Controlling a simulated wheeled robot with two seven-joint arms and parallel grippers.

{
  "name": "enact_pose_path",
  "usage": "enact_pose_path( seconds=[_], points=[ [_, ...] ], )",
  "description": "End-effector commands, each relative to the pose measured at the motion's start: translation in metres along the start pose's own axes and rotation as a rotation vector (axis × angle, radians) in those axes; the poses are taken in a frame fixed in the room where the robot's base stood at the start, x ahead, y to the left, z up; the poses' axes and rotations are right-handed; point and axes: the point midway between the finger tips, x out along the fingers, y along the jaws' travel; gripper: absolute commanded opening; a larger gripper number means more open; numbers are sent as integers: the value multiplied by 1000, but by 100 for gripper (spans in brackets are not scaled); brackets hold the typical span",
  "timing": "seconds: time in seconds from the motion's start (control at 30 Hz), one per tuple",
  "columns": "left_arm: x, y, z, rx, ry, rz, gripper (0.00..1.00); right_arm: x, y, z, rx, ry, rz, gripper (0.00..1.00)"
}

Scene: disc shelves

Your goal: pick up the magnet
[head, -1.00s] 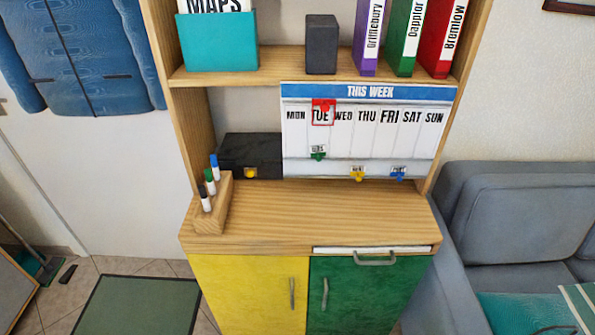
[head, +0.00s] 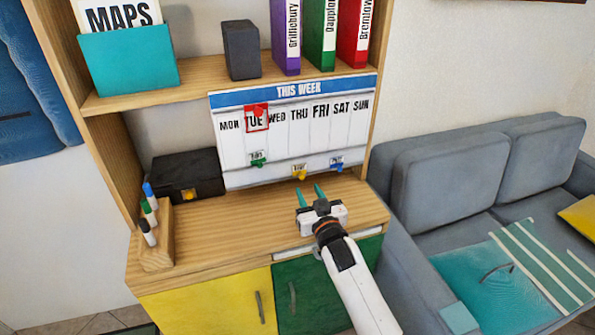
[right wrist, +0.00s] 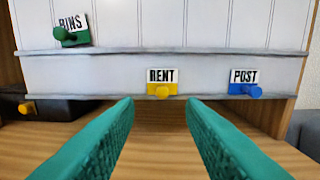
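Several magnets are on the week board (head: 290,128). A red square frame magnet (head: 257,112) is around TUE. A green magnet labelled BINS (right wrist: 73,31) is under the TUE column; it also shows in the head view (head: 258,159). On the bottom ledge sit a yellow magnet labelled RENT (right wrist: 163,88) and a blue magnet labelled POST (right wrist: 246,88). They also show in the head view, yellow (head: 299,172) and blue (head: 337,163). My right gripper (head: 310,192) is open and empty, short of the yellow magnet, which appears between its teal fingers (right wrist: 160,115). My left gripper is not in view.
A black box (head: 186,176) with a yellow latch and a wooden pen holder (head: 156,241) stand left on the wooden top. A shelf above holds a teal MAPS box (head: 128,60), a dark block (head: 241,50) and binders. A grey sofa (head: 450,180) is at right.

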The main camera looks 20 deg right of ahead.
Motion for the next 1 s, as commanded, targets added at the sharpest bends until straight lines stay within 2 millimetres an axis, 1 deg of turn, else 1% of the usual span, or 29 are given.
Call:
enact_pose_path(
  seconds=[0.17,0.4,0.5,0.6,0.8,0.87,1.0],
  points=[
    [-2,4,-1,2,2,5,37,12,0,1,-1,0,0,36],
    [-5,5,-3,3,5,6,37,45,-3,1,1,1,0,36],
    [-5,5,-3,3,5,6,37,54,-3,1,0,0,0,36],
    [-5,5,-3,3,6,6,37,58,-3,0,0,1,1,36],
    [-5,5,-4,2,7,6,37,58,-3,0,0,1,1,36],
    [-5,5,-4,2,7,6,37,58,-3,0,0,1,1,28],
    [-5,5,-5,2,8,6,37,58,-3,0,0,1,1,5]
  ],
)
